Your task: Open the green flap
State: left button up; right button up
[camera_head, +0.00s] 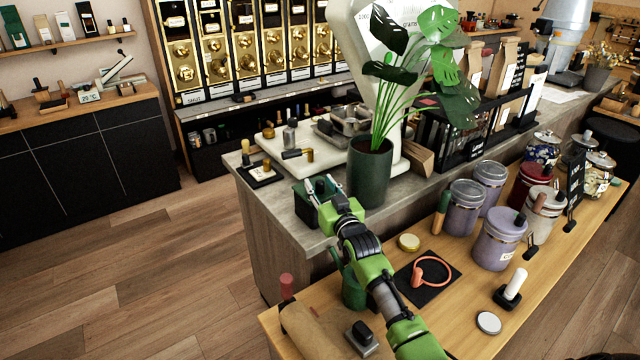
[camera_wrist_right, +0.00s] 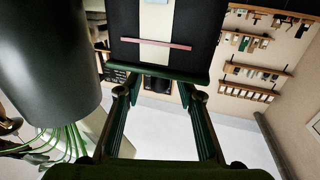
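A small dark green box (camera_head: 302,207) stands on the grey counter, left of the potted plant, partly hidden behind my right gripper (camera_head: 321,184). In the right wrist view a dark panel with a pale stripe (camera_wrist_right: 154,48) and a thin pink bar fills the top middle. A dark green strip (camera_wrist_right: 158,74) runs along its lower edge, close to my fingertips; I cannot tell whether it is the flap. My right gripper (camera_wrist_right: 160,86) has its two fingers spread, with nothing visible between them. Whether a fingertip touches the strip is unclear. My left gripper is not in view.
The plant's dark pot (camera_head: 370,176) stands close to the right of my gripper; it looms at left in the wrist view (camera_wrist_right: 45,60). A white tray (camera_head: 325,154) lies behind. Canisters (camera_head: 498,240) and a black mat (camera_head: 428,278) occupy the lower wooden table.

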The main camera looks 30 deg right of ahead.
jog(key=shift+w, duration=0.3)
jog(key=shift+c, duration=0.4)
grip_shut()
jog(key=shift+d+r, duration=0.1)
jog(key=shift+r, duration=0.05)
